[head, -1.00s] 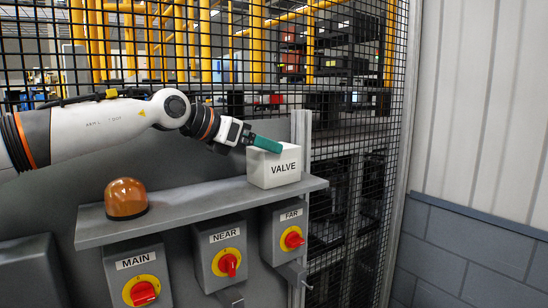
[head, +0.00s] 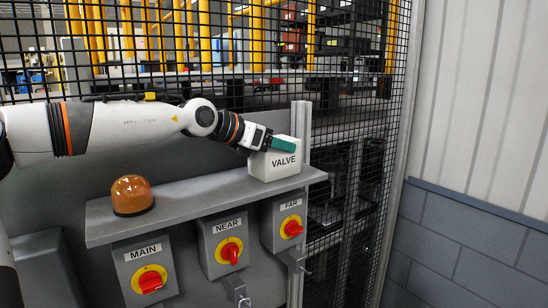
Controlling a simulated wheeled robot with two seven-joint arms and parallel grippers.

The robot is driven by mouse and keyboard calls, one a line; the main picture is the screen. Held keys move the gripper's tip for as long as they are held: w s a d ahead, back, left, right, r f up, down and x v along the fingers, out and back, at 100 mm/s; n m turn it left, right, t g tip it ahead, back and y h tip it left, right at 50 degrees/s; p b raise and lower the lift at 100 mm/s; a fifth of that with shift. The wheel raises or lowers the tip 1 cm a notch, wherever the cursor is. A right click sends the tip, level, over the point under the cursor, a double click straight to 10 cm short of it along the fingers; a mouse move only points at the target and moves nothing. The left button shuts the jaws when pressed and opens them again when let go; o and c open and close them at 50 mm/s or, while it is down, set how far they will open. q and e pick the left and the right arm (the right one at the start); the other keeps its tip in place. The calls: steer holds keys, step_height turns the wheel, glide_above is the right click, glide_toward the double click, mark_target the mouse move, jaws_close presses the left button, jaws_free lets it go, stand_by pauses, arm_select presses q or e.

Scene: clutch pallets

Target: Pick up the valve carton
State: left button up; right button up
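The valve carton (head: 270,167) is a white box with the word VALVE on its front. It sits at the right end of a grey shelf (head: 190,205). My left arm comes in from the left, and its gripper (head: 283,145) is at the top of the carton. A green finger lies across the carton's upper edge. Only one finger shows clearly, so I cannot tell whether the gripper is open or closed on the carton. My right gripper is not in view.
An amber beacon (head: 132,196) stands on the shelf's left part. Below hang switch boxes labelled MAIN (head: 147,277), NEAR (head: 228,247) and FAR (head: 290,226) with red knobs. Black mesh fencing (head: 350,120) rises behind. The shelf between beacon and carton is clear.

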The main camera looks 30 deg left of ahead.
arm_select(q)
steer(key=shift+c, duration=1.2)
steer(key=shift+w, duration=0.1)
steer(key=shift+r, duration=0.15)
